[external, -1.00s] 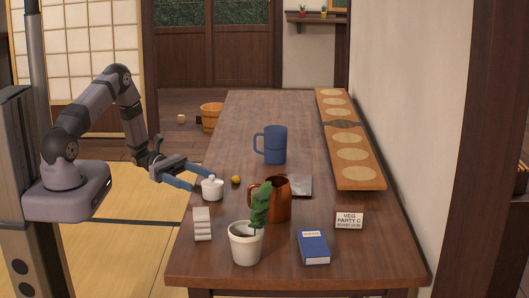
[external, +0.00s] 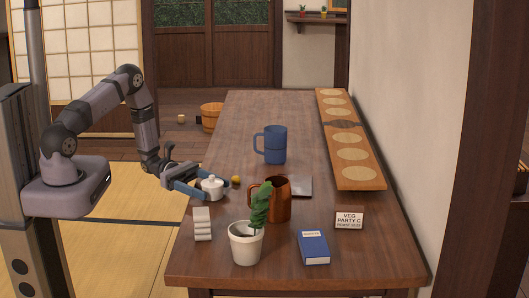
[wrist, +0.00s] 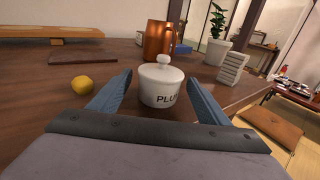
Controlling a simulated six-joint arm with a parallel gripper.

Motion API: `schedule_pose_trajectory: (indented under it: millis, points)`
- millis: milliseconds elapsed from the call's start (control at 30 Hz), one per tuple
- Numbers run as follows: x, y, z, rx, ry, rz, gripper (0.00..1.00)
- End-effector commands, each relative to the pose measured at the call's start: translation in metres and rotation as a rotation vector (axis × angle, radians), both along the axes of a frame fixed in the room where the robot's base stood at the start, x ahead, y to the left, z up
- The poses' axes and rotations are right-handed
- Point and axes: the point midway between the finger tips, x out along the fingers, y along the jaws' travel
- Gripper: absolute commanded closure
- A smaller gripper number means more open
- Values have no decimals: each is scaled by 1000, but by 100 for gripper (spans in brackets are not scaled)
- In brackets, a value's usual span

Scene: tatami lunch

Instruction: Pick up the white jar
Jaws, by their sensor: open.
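The white jar (external: 211,188) stands upright on the table near its left edge, with a knobbed lid on. In the wrist view the jar (wrist: 161,88) shows dark letters, partly cut off, reading "PLU". My gripper (external: 205,187) is open, with its blue fingers low at table height on either side of the jar. In the wrist view the fingers (wrist: 153,88) flank the jar, with a visible gap on its left; contact on the right cannot be told.
A yellow lemon-like fruit (external: 236,180) lies just behind the jar. A copper mug (external: 283,200), a potted plant (external: 245,245) and a white ridged block (external: 202,224) stand nearby. A blue mug (external: 272,145) and blue box (external: 313,247) are farther off. The table's left edge is close.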

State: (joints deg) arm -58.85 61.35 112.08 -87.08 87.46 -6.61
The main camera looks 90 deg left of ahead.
Motion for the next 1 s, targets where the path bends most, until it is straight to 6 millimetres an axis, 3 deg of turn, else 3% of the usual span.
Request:
schedule_pose_trajectory:
  millis: [133,400,467,700,1000]
  points:
    - [10,-7,0,1,-1,-2,29]
    - [12,-8,-1,1,-1,1,29]
    - [12,-8,-1,1,-1,1,41]
    - [12,-8,-1,1,-1,1,99]
    - [12,-7,0,0,-1,1,100]
